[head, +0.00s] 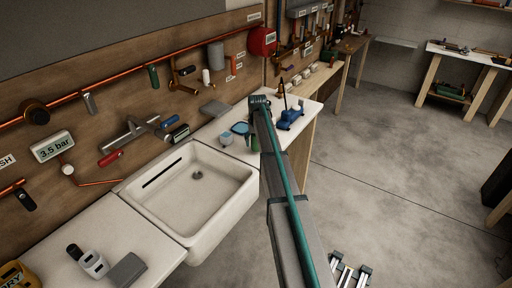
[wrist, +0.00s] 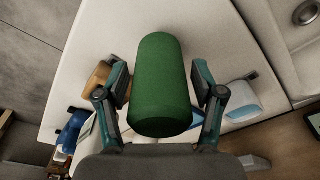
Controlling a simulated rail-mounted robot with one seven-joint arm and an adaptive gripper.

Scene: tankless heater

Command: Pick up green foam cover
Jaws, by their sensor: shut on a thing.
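The green foam cover (wrist: 160,85) is a dark green cylinder with a rounded end, large in the middle of the wrist view. My gripper (wrist: 160,79) has one finger on each side of it, shut on its sides. The pale counter shows behind the cover; I cannot tell whether the cover still touches it. In the head view a small part of the green cover (head: 255,144) shows beside my arm, over the counter right of the sink. My arm hides most of the gripper there.
The white sink (head: 190,190) lies left of the cover. A blue-white container (wrist: 243,98), a tan object (wrist: 97,78) and a blue object (wrist: 72,130) are near my fingers. A blue tool (head: 290,117) stands further right.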

